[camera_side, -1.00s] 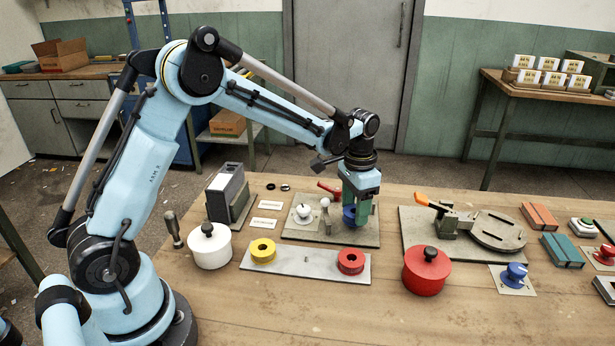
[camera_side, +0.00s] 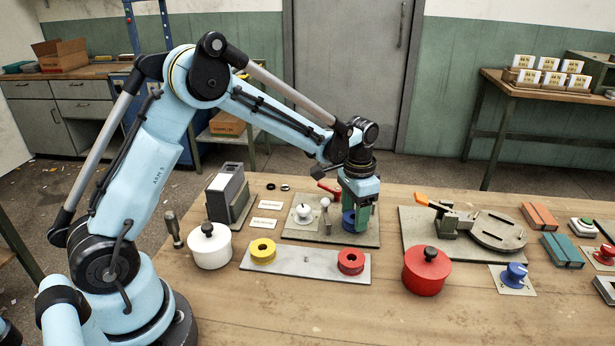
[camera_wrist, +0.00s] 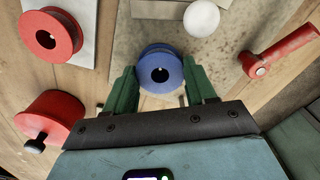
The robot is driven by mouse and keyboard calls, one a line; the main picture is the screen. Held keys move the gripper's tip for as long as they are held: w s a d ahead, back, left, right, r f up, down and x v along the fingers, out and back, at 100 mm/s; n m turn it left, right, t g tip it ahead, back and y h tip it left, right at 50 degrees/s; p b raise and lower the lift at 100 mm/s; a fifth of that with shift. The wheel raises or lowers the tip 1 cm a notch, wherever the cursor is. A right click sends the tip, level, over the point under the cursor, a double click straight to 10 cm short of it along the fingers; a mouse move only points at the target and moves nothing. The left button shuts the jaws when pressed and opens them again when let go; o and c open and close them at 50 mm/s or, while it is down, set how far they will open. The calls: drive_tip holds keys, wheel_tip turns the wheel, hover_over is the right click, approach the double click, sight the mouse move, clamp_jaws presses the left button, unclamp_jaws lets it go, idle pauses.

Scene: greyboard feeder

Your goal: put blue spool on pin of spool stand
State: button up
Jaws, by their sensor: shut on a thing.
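The blue spool (camera_side: 348,220) is between the fingers of my gripper (camera_side: 358,226), which is shut on it, low over the grey fixture plate at the back. In the wrist view the blue spool (camera_wrist: 161,88) sits between the two green fingertips (camera_wrist: 160,74), its hole facing the camera. I cannot tell whether it touches the plate. The spool stand (camera_side: 307,272) is the long light plate in front, with a yellow spool (camera_side: 262,251) at its left and a red spool (camera_side: 350,262) at its right. A small bare pin (camera_side: 306,259) shows between them.
The fixture plate (camera_side: 365,238) carries a white knob (camera_side: 303,211) and a red lever (camera_side: 329,188). A white pot (camera_side: 209,248) stands left of the stand and a red pot (camera_side: 427,272) right of it. The table front is clear.

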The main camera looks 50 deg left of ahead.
drive_tip(key=shift+f, duration=0.1)
idle(0.6)
drive_tip(key=o, duration=1.1)
wheel_tip(320, 180, up, 12)
drive_tip(key=shift+s, duration=0.1)
